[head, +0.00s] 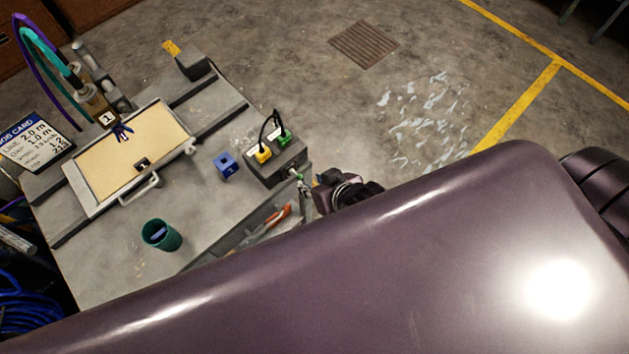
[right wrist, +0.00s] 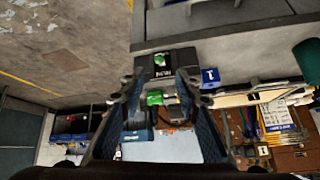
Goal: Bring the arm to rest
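My right gripper (head: 328,190) is beside the right edge of the workbench (head: 190,255), close to a grey box (head: 277,170) with a yellow plug and a green plug. In the right wrist view my right gripper (right wrist: 158,82) has its two fingers apart. A small green fitting (right wrist: 160,98) shows between the fingers, with the box's dark front just beyond the tips. I cannot tell whether a finger touches the fitting. The fitting also shows at the box's right side in the head view (head: 295,175). My left gripper is not in view.
Open floor (head: 310,95) lies beyond the bench. My own purple body covers the lower picture.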

